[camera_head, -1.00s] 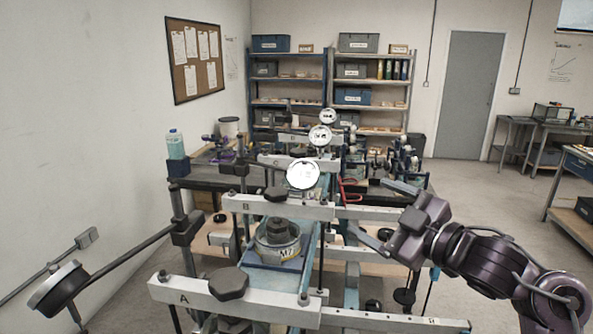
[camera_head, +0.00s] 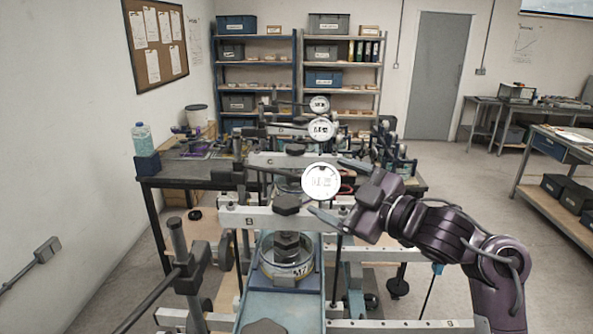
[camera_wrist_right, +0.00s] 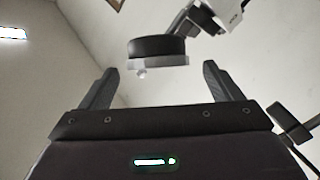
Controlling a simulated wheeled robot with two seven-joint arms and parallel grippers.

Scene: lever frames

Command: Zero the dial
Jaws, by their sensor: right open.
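Several dials with white round faces stand in a row along the frames in the head view. The nearest dial (camera_head: 320,181) is the largest; behind it are a middle dial (camera_head: 321,129) and a far dial (camera_head: 319,104). The markings on their faces are too small and bright to read. My right gripper (camera_head: 324,187) is open, with one finger above and one below the nearest dial's right side in the picture. The right wrist view shows a black round dial body (camera_wrist_right: 157,47) with a silver rim, beyond and between the open, empty fingers (camera_wrist_right: 158,85). My left gripper is out of view.
Beam B (camera_head: 250,217) crosses in front of the nearest dial, with a dark hex knob (camera_head: 287,205) on it. A weight marked M7 (camera_head: 287,265) sits below. A dark post clamp (camera_head: 191,268) stands at left.

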